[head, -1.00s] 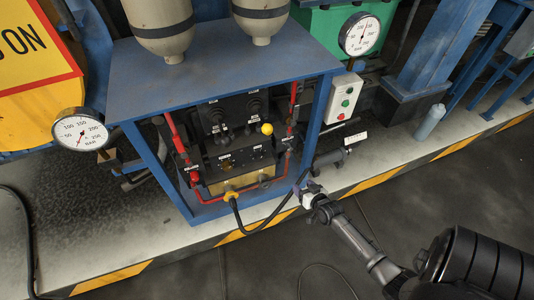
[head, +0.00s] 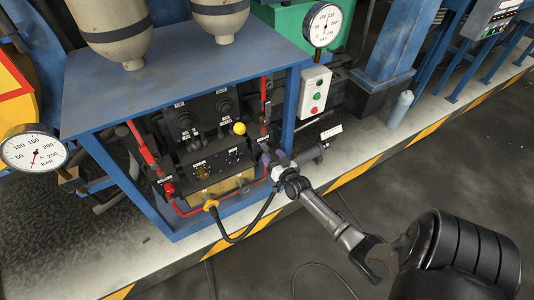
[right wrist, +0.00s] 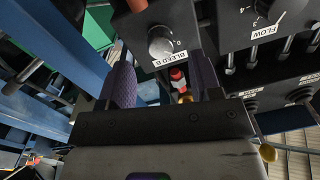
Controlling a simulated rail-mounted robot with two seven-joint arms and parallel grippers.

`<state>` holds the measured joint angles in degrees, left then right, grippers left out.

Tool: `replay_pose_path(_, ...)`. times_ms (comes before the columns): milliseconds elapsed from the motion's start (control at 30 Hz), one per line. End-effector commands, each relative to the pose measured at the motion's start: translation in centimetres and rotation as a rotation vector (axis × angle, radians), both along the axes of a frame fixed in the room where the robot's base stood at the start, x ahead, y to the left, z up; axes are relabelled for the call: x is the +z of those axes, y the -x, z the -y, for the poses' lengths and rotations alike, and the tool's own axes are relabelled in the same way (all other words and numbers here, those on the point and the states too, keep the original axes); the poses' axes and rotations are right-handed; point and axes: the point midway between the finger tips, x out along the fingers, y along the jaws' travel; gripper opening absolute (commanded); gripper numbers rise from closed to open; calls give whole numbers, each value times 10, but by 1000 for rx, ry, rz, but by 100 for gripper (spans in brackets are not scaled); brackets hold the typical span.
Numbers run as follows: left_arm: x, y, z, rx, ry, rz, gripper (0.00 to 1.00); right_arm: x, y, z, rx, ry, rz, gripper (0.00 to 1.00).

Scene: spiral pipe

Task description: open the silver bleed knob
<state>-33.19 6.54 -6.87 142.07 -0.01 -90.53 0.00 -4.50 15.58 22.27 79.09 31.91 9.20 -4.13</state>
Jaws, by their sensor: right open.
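The silver bleed knob (right wrist: 162,42) is a round metal knob on a dark block, with a "BLEED B" label beside it in the right wrist view. My right gripper (right wrist: 162,66) is open, its two purple-grey fingers (right wrist: 121,84) pointing toward the knob. The knob lies just past the fingertips, roughly between their lines, and looks clear of both. In the head view my right gripper (head: 275,160) is at the right front side of the blue cabinet frame. I cannot make out the knob there. My left gripper is not in view.
A dark block with a "FLOW" dial (right wrist: 262,8) is close to the right finger. A red-capped fitting (right wrist: 178,75) shows between the fingers. In the head view, a blue post (head: 290,108), red pipe (head: 264,95) and black hose (head: 250,228) surround the gripper. The floor in front is open.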

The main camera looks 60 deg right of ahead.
Motion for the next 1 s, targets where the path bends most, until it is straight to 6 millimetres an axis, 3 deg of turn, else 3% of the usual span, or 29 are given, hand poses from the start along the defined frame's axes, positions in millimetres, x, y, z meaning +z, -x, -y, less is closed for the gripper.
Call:
replay_pose_path(300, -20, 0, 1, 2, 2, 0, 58, -1, -33, 17, 1, -1, 0, 58)
replay_pose_path(767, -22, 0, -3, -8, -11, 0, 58, 0, -40, 20, 1, 0, -1, 58)
replay_pose_path(1000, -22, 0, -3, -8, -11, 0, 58, 0, -39, 20, 1, 0, -1, 37)
